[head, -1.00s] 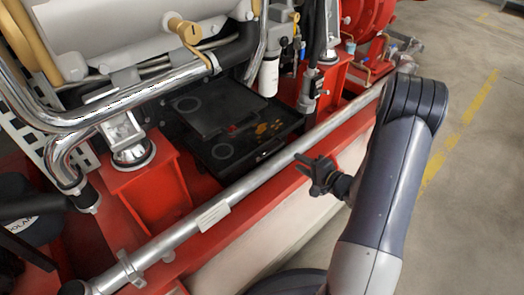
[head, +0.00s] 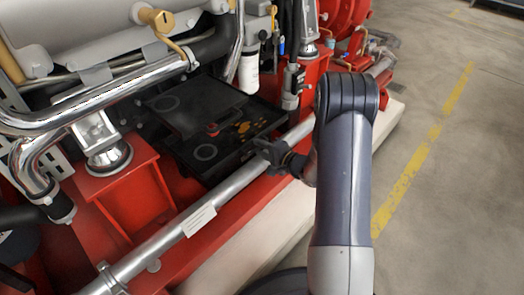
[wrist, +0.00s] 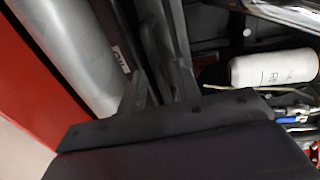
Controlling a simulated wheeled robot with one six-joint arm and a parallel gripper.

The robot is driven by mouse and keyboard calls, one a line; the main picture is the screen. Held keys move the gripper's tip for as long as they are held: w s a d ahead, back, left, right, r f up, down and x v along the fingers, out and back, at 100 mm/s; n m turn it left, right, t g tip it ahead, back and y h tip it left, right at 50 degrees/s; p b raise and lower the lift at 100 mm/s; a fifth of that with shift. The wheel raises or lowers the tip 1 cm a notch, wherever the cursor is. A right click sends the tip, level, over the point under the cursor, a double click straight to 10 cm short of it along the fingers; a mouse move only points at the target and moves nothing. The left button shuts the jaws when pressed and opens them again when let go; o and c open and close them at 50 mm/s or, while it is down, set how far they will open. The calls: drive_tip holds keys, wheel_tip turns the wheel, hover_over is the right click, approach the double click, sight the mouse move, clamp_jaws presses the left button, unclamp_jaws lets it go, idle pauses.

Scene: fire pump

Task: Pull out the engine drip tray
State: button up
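The engine drip tray (head: 247,152) is a flat black tray low under the engine, with yellow-orange stains and a small red item on it. It lies behind the silver pipe along the red frame. My gripper (head: 266,150) is over the pipe at the tray's front edge in the head view; I cannot tell whether it touches the tray. In the wrist view my gripper's two dark fingers (wrist: 160,85) stand apart, with dark surfaces beyond them. Nothing is clearly held between them. A dark edge with a white label (wrist: 122,58) runs beside the left finger.
The silver pipe (head: 235,183) runs diagonally before the tray and lies close to the fingers in the wrist view (wrist: 70,45). A white filter (head: 249,75) hangs at the tray's back right. Red mounts (head: 128,195) flank the tray. Open floor (head: 440,180) lies to the right.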

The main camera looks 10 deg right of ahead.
clamp_jaws()
idle(0.3)
idle(0.3)
